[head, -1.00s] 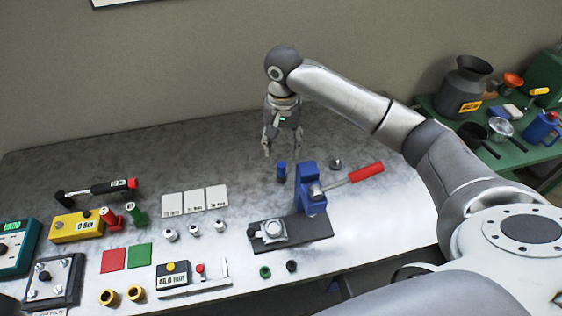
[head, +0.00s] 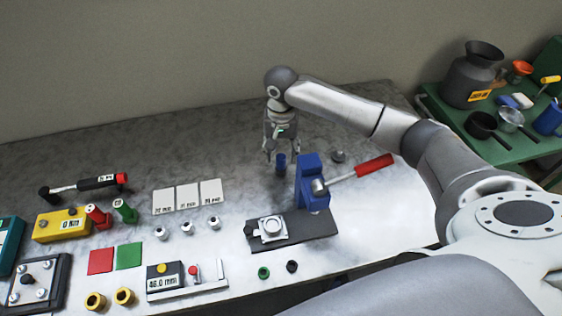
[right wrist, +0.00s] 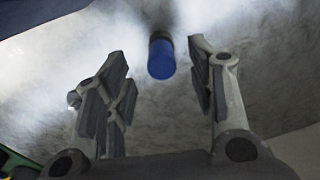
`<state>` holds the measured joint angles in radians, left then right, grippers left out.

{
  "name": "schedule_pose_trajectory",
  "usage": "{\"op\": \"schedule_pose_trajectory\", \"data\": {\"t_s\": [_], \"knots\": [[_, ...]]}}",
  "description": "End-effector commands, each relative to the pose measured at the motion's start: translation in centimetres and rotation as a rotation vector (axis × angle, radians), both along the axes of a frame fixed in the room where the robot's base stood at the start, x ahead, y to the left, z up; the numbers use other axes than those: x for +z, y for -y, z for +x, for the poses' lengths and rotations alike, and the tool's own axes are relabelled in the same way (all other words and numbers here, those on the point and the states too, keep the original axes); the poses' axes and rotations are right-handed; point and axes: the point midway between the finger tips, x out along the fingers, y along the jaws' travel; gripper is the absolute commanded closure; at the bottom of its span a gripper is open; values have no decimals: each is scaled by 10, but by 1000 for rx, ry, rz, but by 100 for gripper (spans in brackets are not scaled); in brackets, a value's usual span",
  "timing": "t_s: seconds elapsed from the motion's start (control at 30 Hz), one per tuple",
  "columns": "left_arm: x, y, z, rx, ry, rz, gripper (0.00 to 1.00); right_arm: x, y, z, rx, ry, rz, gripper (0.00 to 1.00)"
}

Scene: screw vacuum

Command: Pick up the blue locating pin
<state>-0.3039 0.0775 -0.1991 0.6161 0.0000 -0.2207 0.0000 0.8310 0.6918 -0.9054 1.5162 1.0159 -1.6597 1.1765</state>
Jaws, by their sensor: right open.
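The blue locating pin (head: 281,163) stands upright on the grey table (head: 370,225), behind the blue lever press (head: 308,185). My right gripper (head: 282,155) is over the far part of the table, just above or beside the pin in the head view. In the right wrist view, the blue pin (right wrist: 161,57) shows between the two spread fingers (right wrist: 165,90), toward their tips, with a dark end at the top. The fingers look apart from it on both sides. My left gripper is not in either view.
The press has a red-handled lever (head: 372,166) reaching right and a dark base plate (head: 315,226) in front. A small metal part (head: 338,156) lies right of the pin. White cards (head: 187,196) lie to the left. A green side table (head: 500,150) stands at the right.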

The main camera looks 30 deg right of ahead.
Motion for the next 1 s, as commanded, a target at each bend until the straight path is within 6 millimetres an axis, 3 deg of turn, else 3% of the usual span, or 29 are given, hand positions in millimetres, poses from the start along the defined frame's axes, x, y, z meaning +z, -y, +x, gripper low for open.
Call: {"op": "schedule_pose_trajectory", "data": {"t_s": [0.3, 0.57, 1.0], "knots": [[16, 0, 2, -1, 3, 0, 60, -42, 0, 1, 0, -2, -1, 49], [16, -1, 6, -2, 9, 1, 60, -47, 0, 1, 1, 0, -1, 49], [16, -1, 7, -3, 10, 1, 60, -46, 0, 2, 0, 1, -1, 100]]}}
